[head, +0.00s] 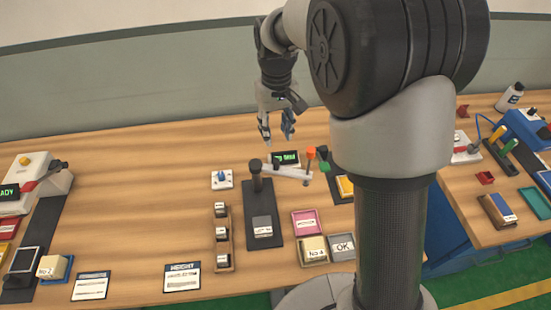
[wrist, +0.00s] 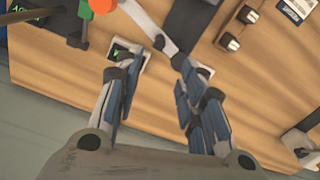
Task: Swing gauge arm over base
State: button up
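The gauge has a dark base plate (head: 262,230) with a dark post at its back end. Its pale gauge arm (head: 290,172) reaches right from the post, out to the side of the base, with an orange knob (head: 311,152) and a green piece near its outer end. In the wrist view the gauge arm (wrist: 145,22) slants at the top, partly near my fingertips. My gripper (head: 277,130) is open and empty, above the table behind the gauge. In the wrist view its two fingers (wrist: 155,63) stand apart; whether they touch the arm cannot be told.
A small green display (head: 286,158) stands behind the gauge arm. A white box with a blue knob (head: 221,179) is left of the post. A wooden rack (head: 230,263) of small blocks stands left of the base. A pink tray (head: 306,222) is right. The table's left middle is clear.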

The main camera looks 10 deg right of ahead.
aim_at(276, 160)
notch_tip(276, 160, down, 13)
jog(key=b, duration=0.3)
jog(key=shift+f, duration=0.1)
jog(key=shift+c, duration=0.2)
grip_shut()
dwell(0.5)
